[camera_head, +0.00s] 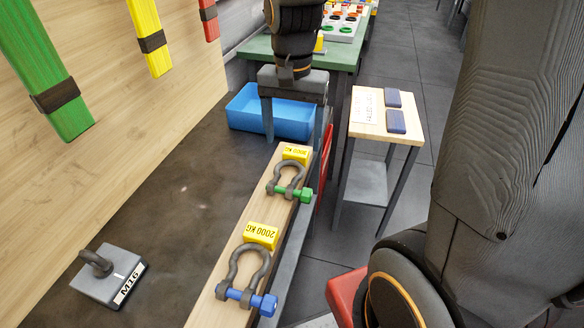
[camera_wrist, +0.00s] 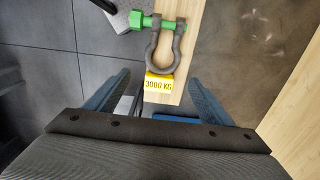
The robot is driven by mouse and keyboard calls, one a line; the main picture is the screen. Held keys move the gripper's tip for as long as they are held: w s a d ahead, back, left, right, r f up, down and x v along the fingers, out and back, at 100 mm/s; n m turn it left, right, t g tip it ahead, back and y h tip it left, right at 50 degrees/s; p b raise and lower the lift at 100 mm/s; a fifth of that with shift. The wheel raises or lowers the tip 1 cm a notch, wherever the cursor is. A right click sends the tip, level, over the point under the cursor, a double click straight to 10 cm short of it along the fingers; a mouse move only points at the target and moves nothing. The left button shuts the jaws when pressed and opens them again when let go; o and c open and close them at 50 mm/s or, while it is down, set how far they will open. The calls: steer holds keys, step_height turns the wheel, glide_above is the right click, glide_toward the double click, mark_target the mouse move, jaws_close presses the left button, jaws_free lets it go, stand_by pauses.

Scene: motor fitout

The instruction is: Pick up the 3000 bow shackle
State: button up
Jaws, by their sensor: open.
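The 3000 bow shackle is a grey bow with a green pin (camera_head: 305,195). It lies on a wooden board beside a yellow block (camera_head: 296,153), which reads 3000 KG in the wrist view (camera_wrist: 158,86). The shackle (camera_wrist: 178,52) shows at the top of the wrist view, bow toward my gripper. My gripper (camera_head: 293,145) is open and empty, above the board's far end near the yellow block. In the wrist view, its fingers (camera_wrist: 159,80) stand either side of the block, short of the shackle.
A second shackle with a blue pin (camera_head: 234,294) and a 2000 KG block (camera_head: 261,236) lie nearer on the same board (camera_head: 205,309). A blue bin (camera_head: 246,112) stands behind. A grey M16 block (camera_head: 108,279) lies left. A small side table (camera_head: 371,122) stands right.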

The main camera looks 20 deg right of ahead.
steer(key=shift+a+f+p, duration=0.2)
steer(key=shift+f+p, duration=0.6)
steer(key=shift+f, duration=2.9)
steer(key=shift+c, duration=0.4)
steer(key=c, duration=1.5)
steer(key=shift+c, duration=0.2)
